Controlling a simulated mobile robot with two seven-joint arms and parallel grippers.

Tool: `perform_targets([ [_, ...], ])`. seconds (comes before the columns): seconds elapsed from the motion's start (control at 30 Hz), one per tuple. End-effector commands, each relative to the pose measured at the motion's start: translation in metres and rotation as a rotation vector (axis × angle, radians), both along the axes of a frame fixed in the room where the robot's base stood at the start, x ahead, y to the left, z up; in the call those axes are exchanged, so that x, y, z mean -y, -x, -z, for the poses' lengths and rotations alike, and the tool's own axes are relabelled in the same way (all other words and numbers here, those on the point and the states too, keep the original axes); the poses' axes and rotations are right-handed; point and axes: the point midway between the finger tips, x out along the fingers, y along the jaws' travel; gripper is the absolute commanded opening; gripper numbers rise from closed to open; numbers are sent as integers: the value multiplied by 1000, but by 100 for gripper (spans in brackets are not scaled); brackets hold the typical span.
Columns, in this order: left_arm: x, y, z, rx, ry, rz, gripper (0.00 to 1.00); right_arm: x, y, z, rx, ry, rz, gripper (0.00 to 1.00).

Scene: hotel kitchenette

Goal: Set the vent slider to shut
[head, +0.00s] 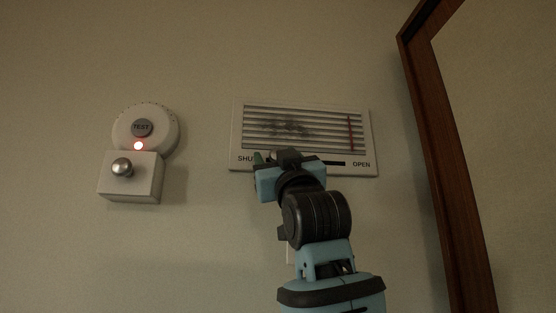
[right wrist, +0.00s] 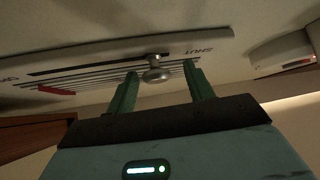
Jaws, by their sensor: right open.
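The vent (head: 300,125) is a pale slatted panel on the wall, with a slot along its lower edge marked SHUT at the left and OPEN at the right. In the right wrist view the vent (right wrist: 100,58) appears turned over, with SHUT at the right. Its round metal slider knob (right wrist: 157,74) is near the SHUT end of the slot. My right gripper (head: 273,158) is open at the slot and covers part of it in the head view. In the wrist view its green fingers (right wrist: 158,80) stand on either side of the knob, with gaps visible. My left gripper is out of view.
Left of the vent is a round white alarm (head: 160,130) with a TEST button and a lit red light. Below it is a white box (head: 146,185) with a metal knob. A dark wooden frame (head: 430,150) rises at the right. The wall between is bare.

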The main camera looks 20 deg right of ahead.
Motion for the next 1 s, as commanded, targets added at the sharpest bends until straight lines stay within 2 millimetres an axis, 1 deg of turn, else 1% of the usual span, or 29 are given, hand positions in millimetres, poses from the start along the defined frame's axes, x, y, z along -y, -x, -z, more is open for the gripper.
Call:
perform_targets([
  [0.13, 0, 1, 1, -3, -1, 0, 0, 0, 3, 4, -1, 0, 0, 52],
  [0.23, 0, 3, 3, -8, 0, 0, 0, 0, 9, 11, -1, 0, 1, 52],
  [0.6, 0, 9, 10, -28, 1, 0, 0, -2, 43, 44, -2, 1, -1, 52],
  [0.8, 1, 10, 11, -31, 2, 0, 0, -2, 53, 53, -2, 1, -1, 52],
  [1.0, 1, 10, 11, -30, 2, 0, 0, -2, 56, 54, 0, 1, -1, 52],
])
